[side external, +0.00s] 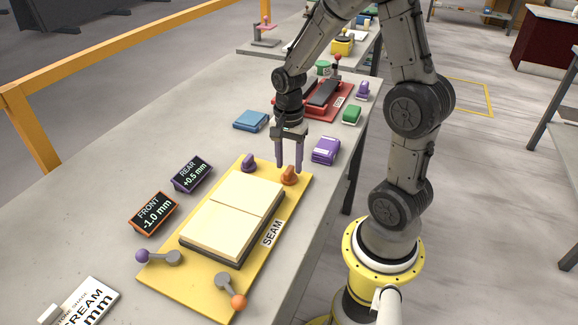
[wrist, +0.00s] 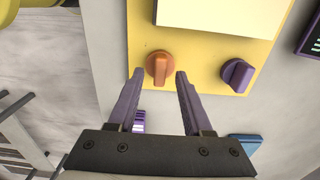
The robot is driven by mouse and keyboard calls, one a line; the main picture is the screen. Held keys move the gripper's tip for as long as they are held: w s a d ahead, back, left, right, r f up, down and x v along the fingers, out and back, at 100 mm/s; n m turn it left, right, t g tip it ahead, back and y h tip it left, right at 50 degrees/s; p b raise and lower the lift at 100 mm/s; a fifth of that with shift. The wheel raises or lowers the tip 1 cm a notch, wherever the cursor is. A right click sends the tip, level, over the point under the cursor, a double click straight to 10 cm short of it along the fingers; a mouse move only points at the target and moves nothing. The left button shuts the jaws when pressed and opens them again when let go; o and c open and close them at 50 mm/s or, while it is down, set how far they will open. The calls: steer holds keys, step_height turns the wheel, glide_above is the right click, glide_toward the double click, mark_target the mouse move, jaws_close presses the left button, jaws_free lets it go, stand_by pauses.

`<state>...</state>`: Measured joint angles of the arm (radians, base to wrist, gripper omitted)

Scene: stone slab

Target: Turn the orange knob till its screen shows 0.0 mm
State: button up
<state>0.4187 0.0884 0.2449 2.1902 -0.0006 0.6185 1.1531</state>
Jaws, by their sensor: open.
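The orange knob (side external: 289,176) sits at the far right corner of the yellow board (side external: 170,277). In the wrist view the orange knob (wrist: 159,66) lies between and just beyond the fingertips. My gripper (side external: 289,170) is open, pointing down over the knob, with its purple fingers (wrist: 155,73) on either side of it; I cannot tell whether they touch it. The orange-framed screen (side external: 154,214) reads FRONT -1.0 mm. The purple-framed screen (side external: 192,174) reads REAR +0.5 mm.
A purple knob (side external: 248,162) is near the orange one. Two pale slabs (side external: 232,215) lie on the board, with ball-ended levers (side external: 238,302) at its near end. Purple (side external: 325,150) and blue (side external: 251,121) blocks stand nearby.

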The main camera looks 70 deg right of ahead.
steer(key=shift+f, duration=0.9)
jaws_close()
